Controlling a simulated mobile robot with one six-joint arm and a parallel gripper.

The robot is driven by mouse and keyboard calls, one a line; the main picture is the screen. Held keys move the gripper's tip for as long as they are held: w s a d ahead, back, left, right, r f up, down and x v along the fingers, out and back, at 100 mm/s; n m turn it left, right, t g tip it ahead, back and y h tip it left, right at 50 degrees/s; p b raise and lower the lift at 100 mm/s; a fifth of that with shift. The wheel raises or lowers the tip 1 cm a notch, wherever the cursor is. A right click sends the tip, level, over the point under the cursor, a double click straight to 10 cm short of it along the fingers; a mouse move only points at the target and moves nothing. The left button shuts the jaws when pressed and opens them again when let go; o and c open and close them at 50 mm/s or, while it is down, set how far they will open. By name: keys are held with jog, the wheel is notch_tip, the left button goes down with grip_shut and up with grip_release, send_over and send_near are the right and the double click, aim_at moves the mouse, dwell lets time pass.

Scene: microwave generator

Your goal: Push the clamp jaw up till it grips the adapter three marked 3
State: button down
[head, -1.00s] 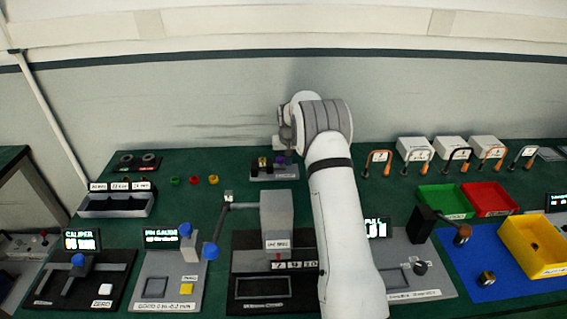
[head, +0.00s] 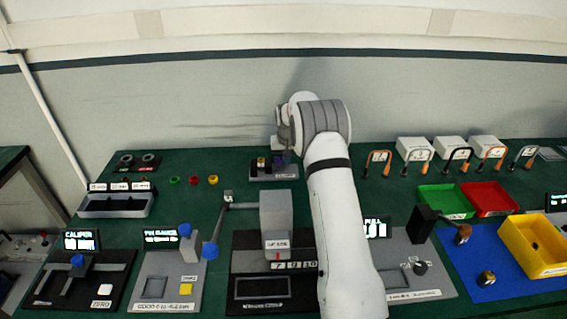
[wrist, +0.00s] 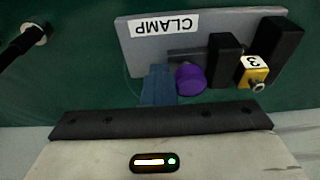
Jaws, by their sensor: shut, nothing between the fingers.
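The clamp (wrist: 150,45) is a grey plate labelled CLAMP, upside down in the wrist view. In the head view its base (head: 285,175) is at the back of the bench, partly behind my arm. Adapter three (wrist: 252,68), yellow and marked 3, sits between two black blocks: the clamp jaw (wrist: 222,65) and the fixed block (wrist: 282,45). Any gap between jaw and adapter is too small to tell. A purple knob (wrist: 190,79) is on the jaw's left side. My gripper (wrist: 158,85) is shut and empty, its blue fingertips just left of the knob, close to or touching it.
Small coloured rings (head: 194,180) lie left of the clamp. A grey gauge block (head: 276,215) stands in front. Green (head: 445,200) and red (head: 490,197) trays and several small orange-and-black frames (head: 415,160) are to the right. Bare green bench surrounds the clamp.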

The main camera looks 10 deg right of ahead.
jog(key=shift+d, duration=0.45)
notch_tip(320, 180, up, 8)
jog(key=p, duration=0.3)
dwell(0.6)
jog(key=shift+s, duration=0.1)
jog(key=s+a+r+n, duration=0.1)
jog(key=s+a+r, duration=0.2)
jog(key=s+r, duration=0.65)
jog(key=s+a+r, duration=0.3)
jog(key=s+r, duration=0.5)
jog(key=s, duration=0.3)
jog(key=s+a+f+n+t, duration=0.1)
jog(key=s+a, duration=0.1)
jog(key=s, duration=2.4)
jog(key=shift+s+a, duration=0.35)
jog(key=shift+a, duration=0.05)
